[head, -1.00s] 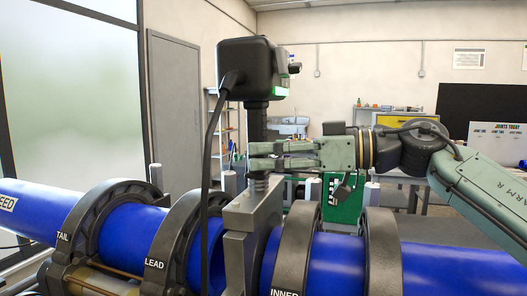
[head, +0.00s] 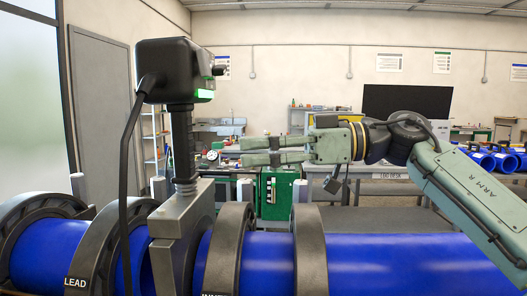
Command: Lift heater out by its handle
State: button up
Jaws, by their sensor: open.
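The heater stands upright between the blue pipe ends. Its grey plate (head: 181,232) sits in the gap, and its black handle (head: 183,146) rises to a black control box (head: 172,70) with a green light. A black cable hangs from the box. My gripper (head: 242,151) is open and empty to the right of the handle, at about the handle's height. Its fingers point left, and a gap shows between the fingertips and the handle. The plate's lower part is hidden between the clamps.
Blue pipes (head: 390,262) lie in dark clamp rings, including the LEAD ring (head: 97,255) and rings right of the heater (head: 310,250). Metal posts stand along the clamps. A green cabinet (head: 277,192) and benches stand behind.

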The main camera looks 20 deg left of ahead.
aim_at(166, 71)
jog(key=k+l, duration=0.2)
jog(key=k, duration=0.3)
jog(key=k+l, duration=0.2)
jog(key=k, duration=0.25)
